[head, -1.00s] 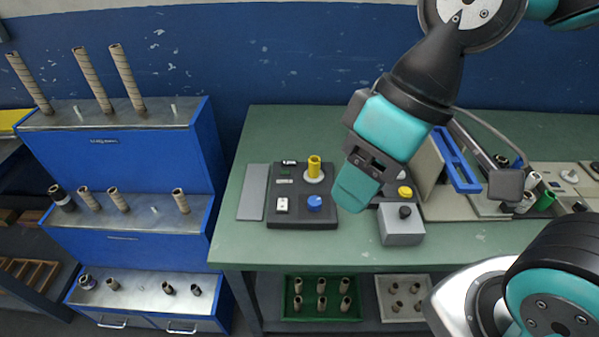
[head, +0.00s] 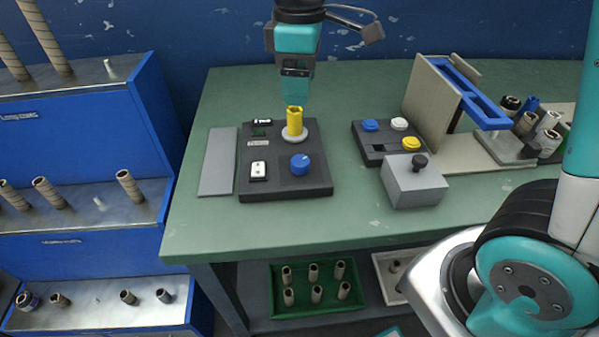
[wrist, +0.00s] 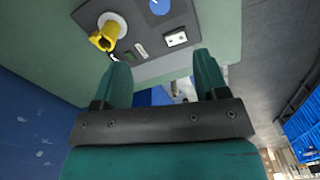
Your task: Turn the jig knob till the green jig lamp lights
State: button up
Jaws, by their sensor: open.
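The jig is a dark panel (head: 285,187) on the green table, with a blue knob (head: 300,163) at its front right. The knob also shows at the top edge of the wrist view (wrist: 159,6). A yellow tube (head: 295,122) stands on a white disc behind the knob; it also shows in the wrist view (wrist: 107,36). I cannot make out a lit green lamp on the panel. My gripper (head: 296,92) is above and behind the yellow tube, apart from the knob. In the wrist view its two fingers (wrist: 163,68) are spread with nothing between them.
A white switch (head: 258,170) sits on the panel left of the knob. A grey plate (head: 218,162) lies to the left. A button box (head: 371,150) and a grey box with a black knob (head: 414,187) stand to the right, before an upright board (head: 432,100).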

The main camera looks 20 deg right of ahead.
aim_at(300, 160)
notch_tip(300, 160, down, 17)
jog(key=shift+b, duration=0.9)
jog(key=c, duration=0.9)
